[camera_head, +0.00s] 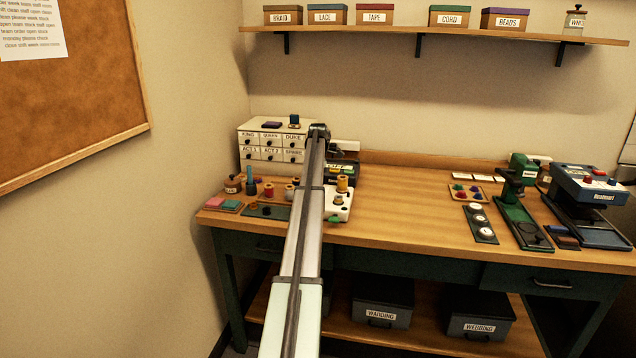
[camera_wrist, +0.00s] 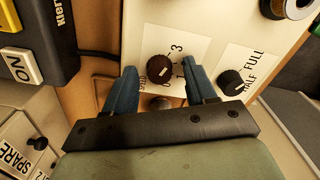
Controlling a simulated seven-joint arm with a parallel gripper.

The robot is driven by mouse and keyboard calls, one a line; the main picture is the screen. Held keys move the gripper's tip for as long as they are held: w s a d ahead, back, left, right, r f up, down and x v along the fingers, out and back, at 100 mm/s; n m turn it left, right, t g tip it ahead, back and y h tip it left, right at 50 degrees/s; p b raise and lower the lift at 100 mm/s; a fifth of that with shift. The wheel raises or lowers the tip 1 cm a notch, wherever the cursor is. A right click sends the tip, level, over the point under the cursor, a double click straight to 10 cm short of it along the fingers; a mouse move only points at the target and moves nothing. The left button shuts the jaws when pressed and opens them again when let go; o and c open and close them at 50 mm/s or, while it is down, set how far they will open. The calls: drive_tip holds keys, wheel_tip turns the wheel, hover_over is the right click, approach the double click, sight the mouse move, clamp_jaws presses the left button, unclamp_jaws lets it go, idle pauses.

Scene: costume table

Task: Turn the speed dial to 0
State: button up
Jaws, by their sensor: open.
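The speed dial (camera_wrist: 158,68) is a dark round knob with a short pale pointer mark. It sits on a white label printed with numbers, of which 0 and 3 can be made out. The number the pointer meets is too small to tell. My gripper (camera_wrist: 160,73) is open in the wrist view, with one blue finger on each side of the dial. I cannot tell whether either finger touches it. In the head view the white machine (camera_head: 341,203) that seems to carry the dial is partly hidden behind my arm.
A second dark dial (camera_wrist: 231,83), marked HALF and FULL, is right of my right finger. A dark box with an ON switch (camera_wrist: 20,66) stands at left. Small label drawers (camera_head: 270,145) stand behind my arm. The table's middle (camera_head: 400,205) is clear.

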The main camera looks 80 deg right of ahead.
clamp_jaws()
idle(0.5)
